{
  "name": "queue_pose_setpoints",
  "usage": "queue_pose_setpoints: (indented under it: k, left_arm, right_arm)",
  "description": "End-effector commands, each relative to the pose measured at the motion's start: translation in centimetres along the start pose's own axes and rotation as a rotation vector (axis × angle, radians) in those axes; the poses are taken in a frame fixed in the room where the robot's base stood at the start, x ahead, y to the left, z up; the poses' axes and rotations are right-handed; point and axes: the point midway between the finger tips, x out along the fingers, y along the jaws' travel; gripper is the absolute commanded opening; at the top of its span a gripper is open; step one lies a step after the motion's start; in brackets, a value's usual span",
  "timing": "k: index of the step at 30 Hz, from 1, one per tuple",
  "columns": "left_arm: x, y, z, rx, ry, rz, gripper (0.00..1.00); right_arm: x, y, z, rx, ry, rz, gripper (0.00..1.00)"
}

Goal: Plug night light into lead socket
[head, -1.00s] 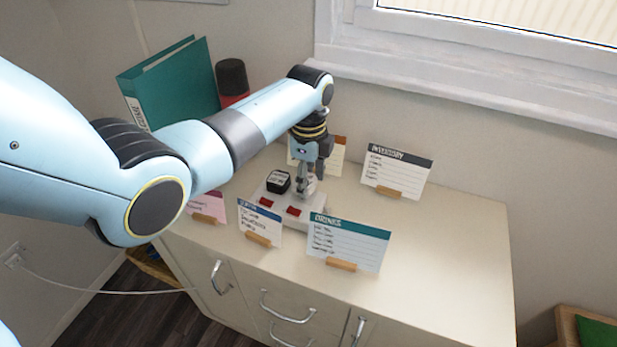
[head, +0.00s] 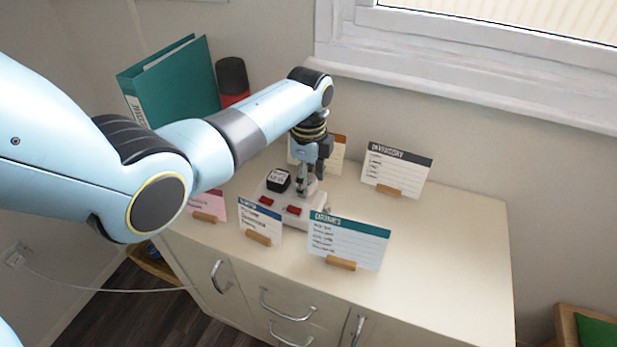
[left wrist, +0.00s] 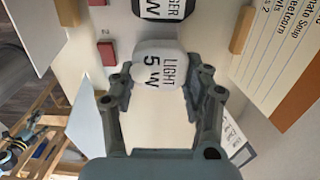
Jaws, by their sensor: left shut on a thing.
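The lead socket is a white strip (head: 268,197) with red switches on the cabinet top, partly hidden by cards and my gripper. A black charger plug (head: 278,180) sits on its left part; it also shows at the top of the left wrist view (left wrist: 157,8). My left gripper (head: 307,188) points down over the strip's right part. In the left wrist view, its fingers (left wrist: 162,82) are shut on the white night light (left wrist: 157,68), marked "LIGHT 5 W", beside the charger. The night light's underside is hidden, so I cannot tell whether it is in the socket.
A teal binder (head: 175,85) and a dark cylinder (head: 232,78) stand behind left. The cabinet's right top (head: 450,235) is clear.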

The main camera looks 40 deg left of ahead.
Motion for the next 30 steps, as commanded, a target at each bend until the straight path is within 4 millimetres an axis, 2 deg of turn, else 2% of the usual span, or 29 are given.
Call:
queue_pose_setpoints:
  k: [25, 26, 30]
  left_arm:
    - [1.7, 0.0, 0.0, 0.0, 0.0, 0.0, 0.17]
    - [1.8, 0.0, 0.0, 0.0, 0.0, 0.0, 0.5]
    - [1.7, 0.0, 0.0, 0.0, 0.0, 0.0, 0.69]
  right_arm:
    - [1.2, -0.1, 0.1, 0.0, 0.0, 0.0, 1.0]
    - [1.2, -0.1, 0.1, 0.0, 0.0, 0.0, 1.0]
    - [1.2, -0.1, 0.1, 0.0, 0.0, 0.0, 1.0]
